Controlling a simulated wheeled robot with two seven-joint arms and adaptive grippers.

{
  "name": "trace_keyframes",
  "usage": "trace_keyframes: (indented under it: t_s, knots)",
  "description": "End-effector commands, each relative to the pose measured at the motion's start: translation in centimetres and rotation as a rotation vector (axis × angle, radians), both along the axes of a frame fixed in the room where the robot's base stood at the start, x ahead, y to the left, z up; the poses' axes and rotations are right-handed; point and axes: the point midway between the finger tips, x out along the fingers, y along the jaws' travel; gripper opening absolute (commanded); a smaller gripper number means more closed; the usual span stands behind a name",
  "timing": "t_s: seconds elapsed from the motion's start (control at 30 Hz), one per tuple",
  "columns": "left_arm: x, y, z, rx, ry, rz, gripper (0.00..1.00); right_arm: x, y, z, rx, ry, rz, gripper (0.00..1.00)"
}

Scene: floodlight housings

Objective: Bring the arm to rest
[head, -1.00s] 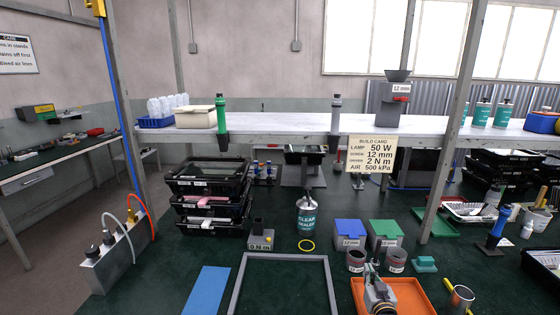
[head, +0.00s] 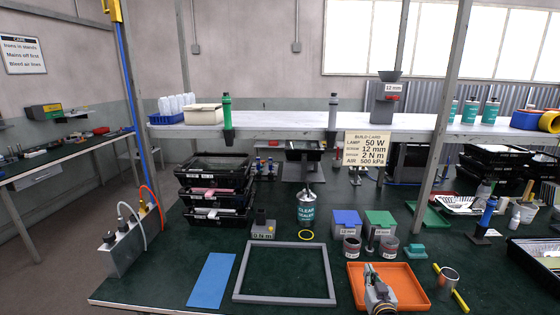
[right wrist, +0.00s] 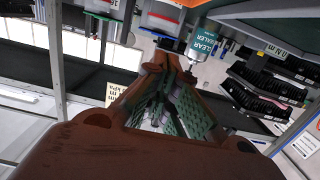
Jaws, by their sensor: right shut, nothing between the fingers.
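My right gripper (head: 371,270) shows at the bottom of the head view, pointing forward, in front of the orange tray (head: 416,296) in the picture. It is shut with nothing between its fingers. How high it is above the tray is hard to tell. My left gripper is in neither view.
The grey frame (head: 238,280) and blue mat (head: 211,280) lie left of the tray. The sealer bottle (head: 306,212), blue bin (head: 346,218), green bin (head: 380,219) and cups stand behind. Black stacked trays (head: 213,190) are left. Green bench surface shows between them.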

Motion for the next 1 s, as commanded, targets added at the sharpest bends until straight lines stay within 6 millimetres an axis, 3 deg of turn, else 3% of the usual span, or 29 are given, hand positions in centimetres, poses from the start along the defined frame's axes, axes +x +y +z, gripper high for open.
trace_keyframes:
  t_s: [0.63,0.87,1.0]
  knots:
    - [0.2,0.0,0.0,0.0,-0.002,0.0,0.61,-1.8,1.0,-1.2,-0.006,0.096,0.023,0.0]
    - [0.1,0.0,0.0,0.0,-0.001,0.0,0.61,-3.7,2.0,-2.3,-0.014,0.188,0.043,0.0]
    - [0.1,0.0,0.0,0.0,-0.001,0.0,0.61,-5.9,2.9,-3.2,-0.022,0.278,0.062,0.0]
